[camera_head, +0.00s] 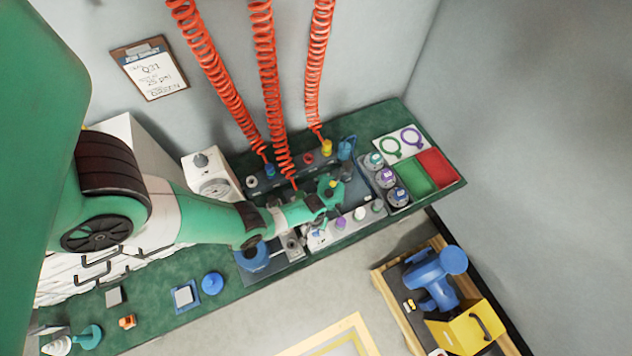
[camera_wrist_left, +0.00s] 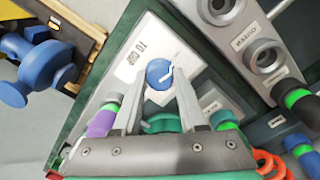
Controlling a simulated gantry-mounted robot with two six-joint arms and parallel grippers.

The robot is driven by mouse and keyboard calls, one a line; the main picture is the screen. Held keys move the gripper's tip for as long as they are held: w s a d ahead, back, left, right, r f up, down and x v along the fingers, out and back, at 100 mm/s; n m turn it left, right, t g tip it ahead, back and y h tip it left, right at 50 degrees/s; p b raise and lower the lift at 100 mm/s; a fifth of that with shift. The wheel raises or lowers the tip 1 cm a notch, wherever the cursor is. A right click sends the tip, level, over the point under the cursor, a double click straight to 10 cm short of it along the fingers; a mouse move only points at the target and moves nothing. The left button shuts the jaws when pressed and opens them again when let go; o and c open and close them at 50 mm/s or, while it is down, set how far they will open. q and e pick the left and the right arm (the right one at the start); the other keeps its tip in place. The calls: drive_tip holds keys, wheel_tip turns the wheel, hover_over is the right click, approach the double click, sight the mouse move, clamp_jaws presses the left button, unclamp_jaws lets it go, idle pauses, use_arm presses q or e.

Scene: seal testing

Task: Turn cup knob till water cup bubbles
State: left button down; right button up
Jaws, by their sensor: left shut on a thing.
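My left gripper (camera_head: 324,197) reaches over the middle of the green bench, close to a white panel (camera_head: 322,240) with small purple, white and green fittings. In the left wrist view the two fingers of my left gripper (camera_wrist_left: 160,88) close around a round blue knob (camera_wrist_left: 158,73) with a white pointer mark, on a pale labelled plate (camera_wrist_left: 125,65). The finger contact is partly hidden. A blue vessel (camera_head: 347,149) stands at the back right of the bench; I cannot tell whether it is the water cup. I see no bubbles. My right gripper is not in view.
Red coiled hoses (camera_head: 264,60) hang down to a dark manifold behind the gripper. Green and red trays (camera_head: 437,167) lie at the right. A white gauge box (camera_head: 210,177) stands behind my left arm. A wooden cart (camera_head: 398,300) with a blue device stands at the front right.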

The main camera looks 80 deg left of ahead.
use_arm(q)
drive_tip(key=m, duration=0.9)
drive_tip(key=shift+a, duration=0.1)
drive_tip(key=shift+m, duration=0.3)
drive_tip(key=shift+c, duration=2.3)
unclamp_jaws()
wheel_tip(320, 180, up, 12)
drive_tip(key=p, duration=1.1)
drive_tip(key=shift+a+f+p, duration=0.2)
drive_tip(key=shift+a+p, duration=0.05)
drive_tip(key=shift+p, duration=0.1)
